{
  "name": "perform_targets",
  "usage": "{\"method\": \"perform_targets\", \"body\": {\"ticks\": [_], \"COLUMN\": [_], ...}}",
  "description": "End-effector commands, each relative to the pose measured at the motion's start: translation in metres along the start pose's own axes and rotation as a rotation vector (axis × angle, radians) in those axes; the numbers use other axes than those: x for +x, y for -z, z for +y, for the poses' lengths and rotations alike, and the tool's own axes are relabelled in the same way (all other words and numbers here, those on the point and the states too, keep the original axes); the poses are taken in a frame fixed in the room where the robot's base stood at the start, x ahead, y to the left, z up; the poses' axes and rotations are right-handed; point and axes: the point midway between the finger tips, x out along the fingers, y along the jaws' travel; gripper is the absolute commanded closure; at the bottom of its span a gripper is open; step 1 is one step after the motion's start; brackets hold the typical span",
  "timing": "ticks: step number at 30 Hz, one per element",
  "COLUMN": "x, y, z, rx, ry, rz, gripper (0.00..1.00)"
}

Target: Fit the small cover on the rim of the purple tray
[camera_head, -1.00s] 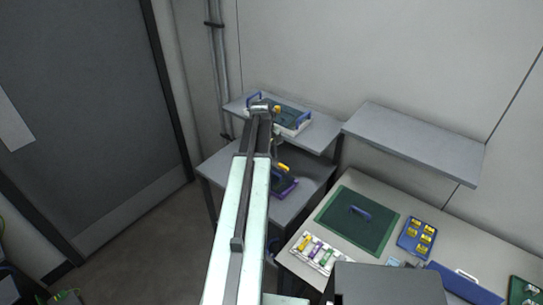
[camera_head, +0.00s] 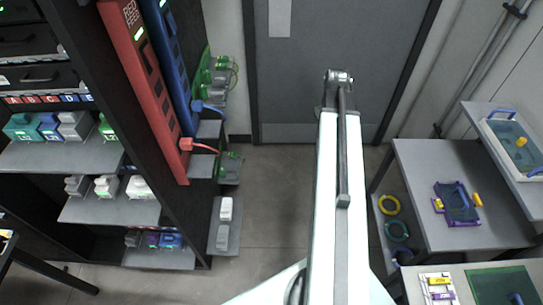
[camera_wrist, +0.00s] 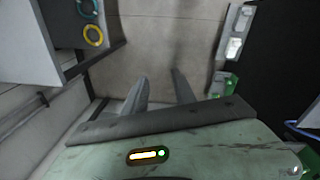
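The purple tray (camera_head: 460,216) sits on a grey table at the right of the head view, with a dark blue interior. One small yellow piece (camera_head: 438,205) is at its left edge and another yellow piece (camera_head: 477,199) is at its right edge. I cannot tell whether either is the small cover. My gripper (camera_wrist: 160,75) shows in the wrist view with its two fingers apart and nothing between them, over bare floor. It is far to the left of the tray; the arm's end hides it in the head view.
A white-and-blue tray (camera_head: 533,172) stands on a raised shelf at the right. Yellow (camera_head: 389,204) and teal (camera_head: 397,230) rings lie on a lower shelf. A workbench (camera_head: 450,280) is at the lower right. A dark rack (camera_head: 150,130) stands at left. Floor before the door (camera_head: 345,60) is clear.

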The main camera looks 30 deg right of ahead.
Motion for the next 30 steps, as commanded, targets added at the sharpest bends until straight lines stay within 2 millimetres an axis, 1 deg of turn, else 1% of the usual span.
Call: {"method": "perform_targets", "body": {"ticks": [1, 2, 3, 5, 6, 9, 12, 14, 16, 22, 25, 30], "x": [-0.004, -0.006, -0.009, -0.014, -0.017, -0.023, -0.027, -0.029, -0.03, -0.03, -0.022, -0.026], "y": [0.009, 0.013, 0.015, 0.013, 0.008, -0.009, -0.025, -0.032, -0.035, -0.034, -0.035, -0.034], "z": [-0.06, -0.092, -0.135, -0.197, -0.234, -0.309, -0.354, -0.372, -0.38, -0.381, -0.381, -0.381], "rx": [-0.046, -0.066, -0.09, -0.126, -0.15, -0.195, -0.222, -0.232, -0.235, -0.234, -0.234, -0.235], "ry": [0.014, 0.022, 0.032, 0.046, 0.055, 0.07, 0.077, 0.079, 0.08, 0.081, 0.081, 0.081], "rz": [0.0, -0.001, -0.003, -0.007, -0.012, -0.022, -0.031, -0.034, -0.036, -0.036, -0.036, -0.036], "gripper": [0.67, 0.67, 0.67, 0.67, 0.67, 0.67, 0.67, 0.67, 0.67, 0.67, 0.67, 0.67]}}
